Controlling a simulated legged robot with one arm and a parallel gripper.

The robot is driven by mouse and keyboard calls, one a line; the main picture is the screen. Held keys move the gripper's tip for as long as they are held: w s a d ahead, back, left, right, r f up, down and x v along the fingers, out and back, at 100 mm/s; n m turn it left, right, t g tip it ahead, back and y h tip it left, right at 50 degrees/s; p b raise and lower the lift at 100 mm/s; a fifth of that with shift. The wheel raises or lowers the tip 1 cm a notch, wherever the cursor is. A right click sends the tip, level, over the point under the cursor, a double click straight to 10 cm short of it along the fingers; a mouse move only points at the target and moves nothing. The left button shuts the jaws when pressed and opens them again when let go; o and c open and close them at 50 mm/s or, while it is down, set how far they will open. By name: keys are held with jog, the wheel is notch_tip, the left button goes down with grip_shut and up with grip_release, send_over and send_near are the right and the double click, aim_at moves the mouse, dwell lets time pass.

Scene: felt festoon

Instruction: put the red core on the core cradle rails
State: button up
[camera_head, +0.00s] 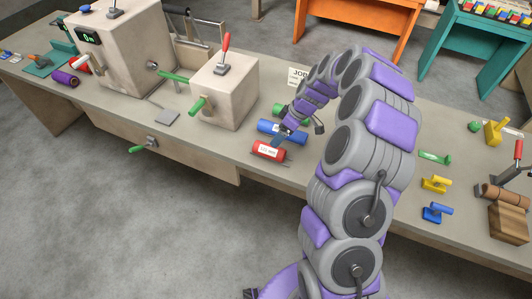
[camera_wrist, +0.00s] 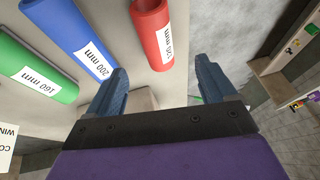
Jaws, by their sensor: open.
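The red core (camera_head: 268,152) is a tube with a white label, lying near the front edge of the long bench. In the wrist view the red core (camera_wrist: 152,35) lies beyond my fingertips, roughly between their lines and not gripped. My gripper (camera_head: 281,138) is open and empty, close to the red core on its far side in the head view. Both fingers of my gripper (camera_wrist: 160,72) show in the wrist view. I cannot surely identify the core cradle rails; a grey metal frame with bars (camera_head: 196,40) stands behind the beige machines.
A blue core (camera_head: 272,127) labelled 200 mm and a green core (camera_wrist: 35,68) labelled 160 mm lie beside the red one. A beige box with green handles (camera_head: 224,92) stands left of them. Yellow and blue small items (camera_head: 435,184) are right.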

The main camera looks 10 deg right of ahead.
aim_at(270, 148)
jog(key=f, duration=0.4)
jog(key=shift+w+d+f+b, duration=0.1)
jog(key=shift+w+d+b, duration=0.1)
jog(key=shift+d+b, duration=0.15)
jog(key=a, duration=0.1)
jog(key=a+f, duration=0.1)
jog(key=a, duration=0.1)
jog(key=shift+f, duration=0.25)
jog(key=b+x, duration=0.1)
jog(key=x, duration=0.2)
jog(key=shift+w+a+f, duration=0.1)
jog(key=shift+f, duration=0.2)
jog(key=shift+d+f, duration=0.15)
jog(key=shift+d, duration=0.8)
jog(key=shift+c, duration=0.6)
jog(key=shift+a, duration=1.05)
jog(key=c, duration=0.6)
jog(key=shift+c, duration=0.8)
jog(key=shift+d, duration=0.8)
jog(key=c, duration=0.4)
